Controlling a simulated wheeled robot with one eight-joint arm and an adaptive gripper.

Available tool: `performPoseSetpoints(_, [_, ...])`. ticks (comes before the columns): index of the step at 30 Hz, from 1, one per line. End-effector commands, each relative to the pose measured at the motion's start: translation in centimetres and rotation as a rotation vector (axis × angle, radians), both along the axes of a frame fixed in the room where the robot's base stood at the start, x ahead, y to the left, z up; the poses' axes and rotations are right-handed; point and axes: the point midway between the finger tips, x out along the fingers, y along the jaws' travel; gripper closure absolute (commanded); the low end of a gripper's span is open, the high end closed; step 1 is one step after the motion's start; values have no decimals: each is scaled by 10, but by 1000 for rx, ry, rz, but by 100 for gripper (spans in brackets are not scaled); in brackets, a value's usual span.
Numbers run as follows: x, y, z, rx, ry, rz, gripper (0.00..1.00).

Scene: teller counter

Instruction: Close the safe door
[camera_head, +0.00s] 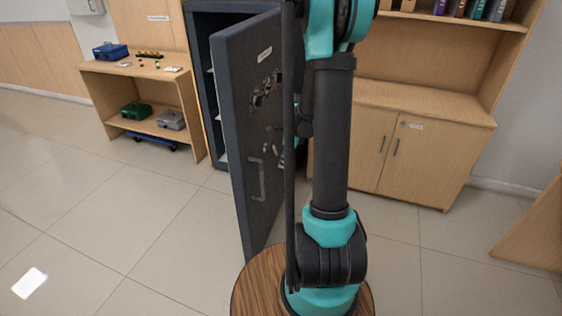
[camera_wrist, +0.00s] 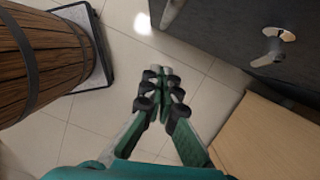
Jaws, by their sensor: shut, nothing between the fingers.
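The safe door (camera_head: 250,120) is a tall dark grey panel standing wide open towards me in the head view. It has a white label, dials and a long bar handle (camera_head: 256,180). The safe body (camera_head: 203,65) is behind it, its interior partly visible on the left. In the wrist view, a dark panel that looks like the safe door (camera_wrist: 235,35) fills the top right, with a metal lever (camera_wrist: 274,46). My gripper (camera_wrist: 165,74) is shut and empty, apart from the panel. In the head view my arm hides most of the gripper.
A wooden shelf unit (camera_head: 190,105) with small boxes stands left of the safe. A wooden cabinet (camera_head: 425,150) stands on the right. Tiled floor (camera_head: 130,225) is clear at the left front. A wooden surface (camera_wrist: 262,140) lies at lower right in the wrist view.

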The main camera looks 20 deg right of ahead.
Motion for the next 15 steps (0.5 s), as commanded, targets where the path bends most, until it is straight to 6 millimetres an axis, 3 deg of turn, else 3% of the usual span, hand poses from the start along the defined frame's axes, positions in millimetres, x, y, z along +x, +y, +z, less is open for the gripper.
performPoseSetpoints(12, [6, 15, -65, 0, -1, 3, 100])
performPoseSetpoints(15, [11, 30, -66, 0, -1, 7, 100])
